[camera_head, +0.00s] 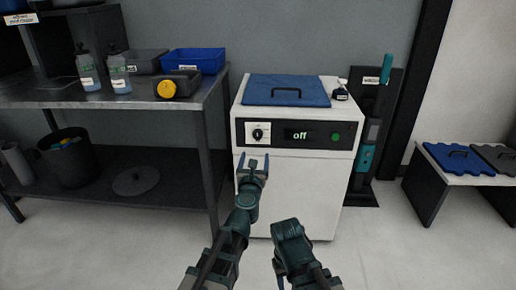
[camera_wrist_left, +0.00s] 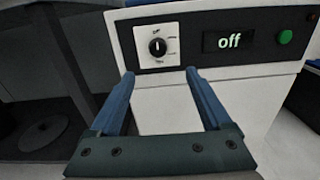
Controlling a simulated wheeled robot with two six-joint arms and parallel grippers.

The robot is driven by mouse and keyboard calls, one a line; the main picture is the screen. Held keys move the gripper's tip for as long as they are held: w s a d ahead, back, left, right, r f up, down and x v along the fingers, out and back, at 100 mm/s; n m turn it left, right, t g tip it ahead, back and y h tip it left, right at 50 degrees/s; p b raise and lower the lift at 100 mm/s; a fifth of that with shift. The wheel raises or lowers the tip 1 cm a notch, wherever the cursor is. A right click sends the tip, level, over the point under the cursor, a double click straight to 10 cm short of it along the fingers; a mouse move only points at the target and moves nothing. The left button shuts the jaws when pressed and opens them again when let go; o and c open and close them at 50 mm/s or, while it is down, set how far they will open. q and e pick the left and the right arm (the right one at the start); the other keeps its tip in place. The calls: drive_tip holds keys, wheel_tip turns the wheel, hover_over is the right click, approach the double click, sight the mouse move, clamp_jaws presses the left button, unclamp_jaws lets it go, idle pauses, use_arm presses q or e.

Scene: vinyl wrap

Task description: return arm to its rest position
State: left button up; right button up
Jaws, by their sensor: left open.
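My left gripper (camera_head: 253,163) is open and empty in front of the white machine (camera_head: 290,180), a little below its control panel. In the left wrist view the two blue fingers of my left gripper (camera_wrist_left: 162,85) stand apart below the dial (camera_wrist_left: 157,46), with nothing between them. The dial also shows in the head view (camera_head: 258,133). The display (camera_head: 300,134) reads "off", and a green button (camera_head: 335,137) sits right of it. My right arm (camera_head: 295,250) shows at the bottom centre; its fingertips are not visible.
A blue lid with a handle (camera_head: 287,91) lies on the machine. A metal table (camera_head: 130,95) at left holds bottles, a grey bin, a blue bin (camera_head: 195,60) and a yellow-black item (camera_head: 176,85). A low bench (camera_head: 460,175) stands at right. Floor in front is clear.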

use_arm(q)
drive_tip(key=s+d+f+m+g+h, duration=0.25)
drive_tip(key=s+f+m+g, duration=0.3)
drive_tip(key=m, duration=0.75)
drive_tip(key=s+d+f+m+g+h, duration=0.1)
drive_tip(key=s+f+m+g+h, duration=0.45)
drive_tip(key=m, duration=0.75)
drive_tip(key=s+a+f+m+g+y, duration=0.6)
drive_tip(key=s+a+f+m+y, duration=0.35)
drive_tip(key=s+a, duration=0.45)
drive_tip(key=s+d+r+m+g+p, duration=0.1)
drive_tip(key=s+d+r+m+p, duration=0.4)
drive_tip(key=d+p, duration=0.45)
wheel_tip(320, 180, up, 38)
drive_tip(key=d+n+p, duration=0.1)
drive_tip(key=p, duration=3.4)
